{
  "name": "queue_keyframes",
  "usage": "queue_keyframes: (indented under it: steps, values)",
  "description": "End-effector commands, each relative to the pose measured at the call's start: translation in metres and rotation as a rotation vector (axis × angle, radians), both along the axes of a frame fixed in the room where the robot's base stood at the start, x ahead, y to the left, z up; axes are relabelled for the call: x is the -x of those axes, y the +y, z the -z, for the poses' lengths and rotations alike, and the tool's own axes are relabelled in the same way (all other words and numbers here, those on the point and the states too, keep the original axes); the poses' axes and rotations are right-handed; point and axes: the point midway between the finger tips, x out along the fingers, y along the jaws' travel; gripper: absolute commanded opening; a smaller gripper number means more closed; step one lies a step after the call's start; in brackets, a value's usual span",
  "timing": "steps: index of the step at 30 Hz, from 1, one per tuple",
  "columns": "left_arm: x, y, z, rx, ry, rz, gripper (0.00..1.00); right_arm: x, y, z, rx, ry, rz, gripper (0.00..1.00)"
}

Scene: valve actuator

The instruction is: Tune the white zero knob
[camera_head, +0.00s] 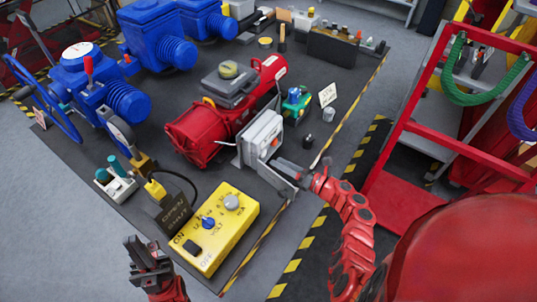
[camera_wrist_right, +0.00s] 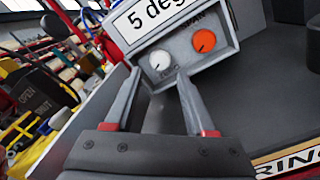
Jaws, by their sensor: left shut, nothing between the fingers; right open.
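The white zero knob (camera_wrist_right: 160,61) sits on the grey front face of a box labelled "5 deg", left of the orange span knob (camera_wrist_right: 204,41) in the right wrist view. The grey box (camera_head: 264,130) is beside a red actuator in the head view, where I cannot make out the white knob. My right gripper (camera_wrist_right: 158,80) is open, its fingertips pointing at the white knob, one toward each side and a little below it. Its fingers reach the box front in the head view (camera_head: 270,164). My left gripper (camera_head: 146,252) is shut and empty at lower left.
A yellow control box (camera_head: 230,225) with knobs stands on the dark table near its front edge. The red actuator (camera_head: 200,130) lies behind the grey box. Blue actuators (camera_head: 155,35) fill the back left. A red-framed cart (camera_head: 410,130) stands at right.

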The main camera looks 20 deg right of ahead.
Motion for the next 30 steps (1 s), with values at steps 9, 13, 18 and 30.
queue_keyframes:
  steps: [9,13,18,30]
  values:
    - [0.000,0.000,-0.003,0.000,0.000,0.000,0.00,-0.038,0.028,0.000,0.001,-0.001,0.001,0.55]
    - [0.000,0.000,-0.003,0.000,0.000,0.000,0.00,-0.042,0.032,0.000,0.001,0.000,0.002,0.55]
    - [0.000,0.000,-0.003,0.000,0.000,0.000,0.00,-0.043,0.032,0.000,0.001,0.000,0.002,0.55]
    - [0.000,0.000,-0.003,0.000,0.000,0.000,0.00,-0.043,0.032,0.000,0.002,-0.001,0.002,0.00]
